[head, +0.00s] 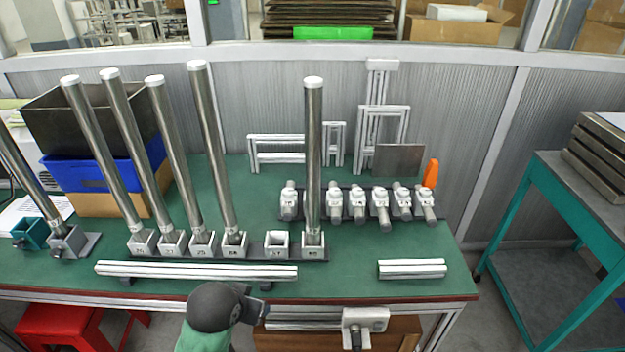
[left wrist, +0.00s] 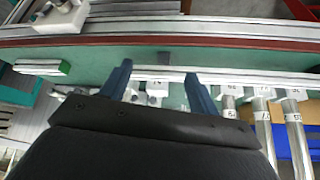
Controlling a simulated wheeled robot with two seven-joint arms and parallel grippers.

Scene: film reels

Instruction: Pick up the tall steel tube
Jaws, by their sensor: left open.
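Several tall steel tubes with white caps stand in the head view. One tube (head: 313,150) stands upright at the right end of a row of numbered sockets (head: 172,243). Others, such as this tube (head: 216,150), lean in the picture in the left part of the row, and one more tube (head: 28,170) stands in a separate socket (head: 66,243) at far left. I cannot tell which one is meant. My left gripper (head: 258,302) is at the table's front edge, apart from the tubes. In the left wrist view it (left wrist: 158,72) is open and empty, with tube bases (left wrist: 229,106) to its right. My right gripper is not in view.
An empty socket (head: 277,243) sits left of the rightmost tube. Silver rails (head: 195,271) lie in front of the row; a shorter rail piece (head: 412,269) lies right. Several clamp fittings (head: 357,202) line a rack behind. A blue bin (head: 85,172) stands back left.

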